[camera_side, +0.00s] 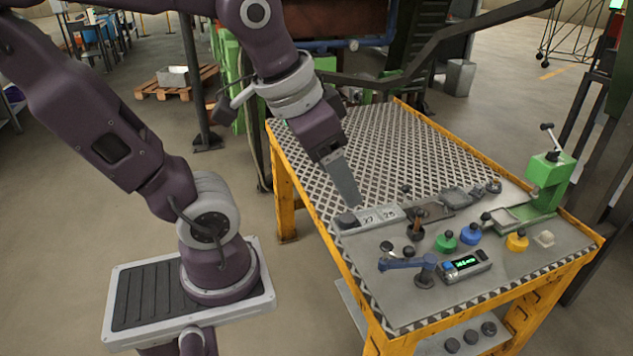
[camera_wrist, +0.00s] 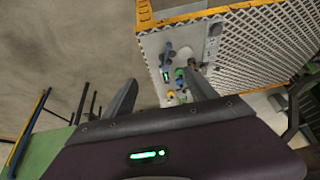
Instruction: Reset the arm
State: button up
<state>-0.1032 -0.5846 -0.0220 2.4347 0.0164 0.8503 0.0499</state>
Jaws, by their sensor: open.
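My gripper (camera_side: 345,185) hangs above the left part of the workbench (camera_side: 385,140), fingers pointing down, near a grey block marked 27 and 25 (camera_side: 378,217). From the side its fingers overlap, and I cannot tell how high it is above the bench. In the wrist view my gripper (camera_wrist: 162,95) shows two fingers spread wide apart with nothing between them. The bench (camera_wrist: 255,50) lies beyond the fingers, at the upper right of that view.
Green (camera_side: 446,241), blue (camera_side: 470,234) and yellow (camera_side: 517,240) knobbed pieces stand on the bench. A blue-armed fixture (camera_side: 408,263), a display unit (camera_side: 465,265) and a green press (camera_side: 548,180) are there too. The bench's meshed far part is clear.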

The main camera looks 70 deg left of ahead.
jog(key=shift+t+h, duration=0.3)
jog(key=s, duration=0.1)
jog(key=s+d, duration=0.1)
jog(key=s, duration=0.1)
jog(key=shift+s+d, duration=0.3)
jog(key=shift+d, duration=0.1)
dwell(0.6)
